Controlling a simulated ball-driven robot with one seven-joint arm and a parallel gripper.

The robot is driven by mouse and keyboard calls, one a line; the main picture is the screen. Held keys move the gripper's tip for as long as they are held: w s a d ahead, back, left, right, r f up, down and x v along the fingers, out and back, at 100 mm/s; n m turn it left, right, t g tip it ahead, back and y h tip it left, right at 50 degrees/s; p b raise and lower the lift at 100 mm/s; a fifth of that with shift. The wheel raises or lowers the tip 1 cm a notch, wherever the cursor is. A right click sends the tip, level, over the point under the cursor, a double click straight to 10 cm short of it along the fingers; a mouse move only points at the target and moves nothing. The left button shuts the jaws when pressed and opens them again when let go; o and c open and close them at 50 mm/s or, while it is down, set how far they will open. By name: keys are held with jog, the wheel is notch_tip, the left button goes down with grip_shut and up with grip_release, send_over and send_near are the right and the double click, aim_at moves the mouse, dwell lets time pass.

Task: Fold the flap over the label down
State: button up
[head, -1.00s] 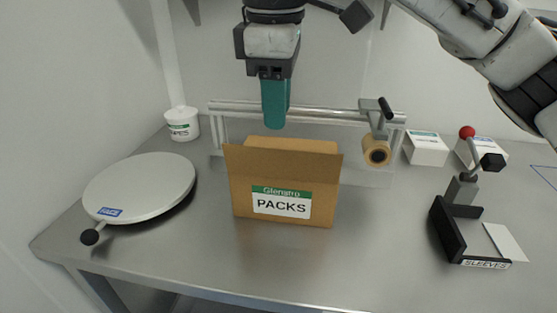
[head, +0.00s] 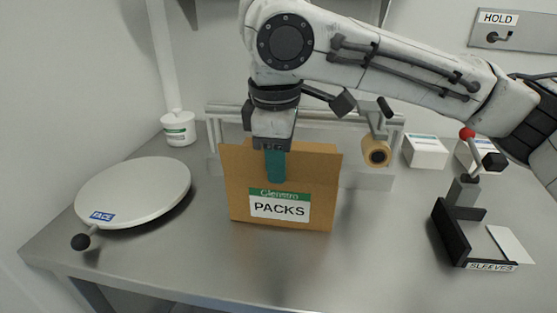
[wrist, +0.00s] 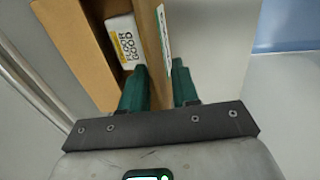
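The open cardboard box (head: 324,190) stands on the steel bench with its PACKS label (head: 279,207) facing me. The panel above the label stands upright. In the wrist view its brown edge (wrist: 152,38) runs between the two teal fingers of my gripper (wrist: 160,88). In the head view my gripper (head: 275,168) points down at the front panel, one teal finger in front of it just above the label. The other finger is on the inner side, hidden in the head view. I cannot tell whether both fingers press the cardboard. A white pack (wrist: 124,42) shows inside the box.
A round white turntable (head: 135,192) with a black knob is at left, near a white tub (head: 179,128). A rail with a tape roll (head: 375,151) runs behind. The SLEEVES fixture (head: 462,225) and white cartons (head: 426,150) are at right. Bench in front is clear.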

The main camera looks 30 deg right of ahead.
grip_shut()
jog(key=shift+r+p, duration=0.15)
jog(key=shift+p, duration=0.35)
jog(key=p, duration=0.2)
jog(key=g+y+p, duration=0.1)
jog(key=p, duration=0.2)
jog(key=shift+w+d+r+g, duration=0.2)
jog(key=shift+w+r+g, duration=0.1)
jog(key=w+g+y+p, duration=0.1)
jog(key=g+y+p, duration=0.1)
jog(key=p, duration=0.4)
jog(key=w+d+f+g+y+p, duration=0.1)
jog(key=g+p, duration=0.2)
jog(key=p, duration=0.3)
jog(key=d+f+g+y+p, duration=0.1)
jog(key=g+y+p, duration=0.1)
jog(key=p, duration=0.5)
jog(key=shift+w+y, duration=0.3)
jog(key=shift+w, duration=0.1)
jog(key=shift+w+d+f+g+y+p, duration=0.1)
jog(key=shift+f+g+y+p, duration=0.25)
jog(key=shift+g, duration=0.25)
